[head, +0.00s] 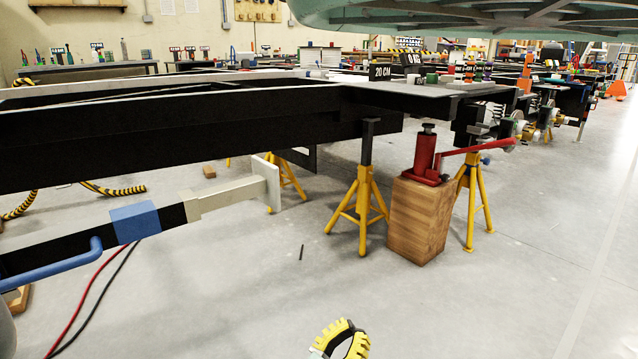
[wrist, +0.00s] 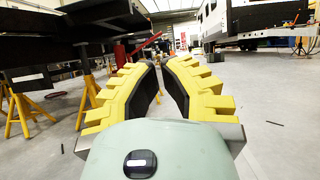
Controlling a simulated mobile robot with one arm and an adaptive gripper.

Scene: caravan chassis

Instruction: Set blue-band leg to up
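The blue-band leg (head: 165,217) is a black and pale beam at the left of the head view. A blue band (head: 136,222) wraps it, and a flat pale foot plate (head: 268,184) caps its far end. It runs nearly level below the black chassis beam. A blue bar handle (head: 52,264) shows beside it at the lower left. My gripper (head: 340,338) has yellow ribbed fingers and is at the bottom centre, right of the leg and apart from it. In the wrist view my gripper (wrist: 162,64) has a gap between its fingers and holds nothing. The leg is not clear there.
The black chassis beam (head: 200,140) spans the upper left. Yellow stands (head: 364,205) and a wooden block (head: 420,220) with a red jack (head: 425,155) stand right of the leg. A red and black cable lies at lower left. The right floor is clear.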

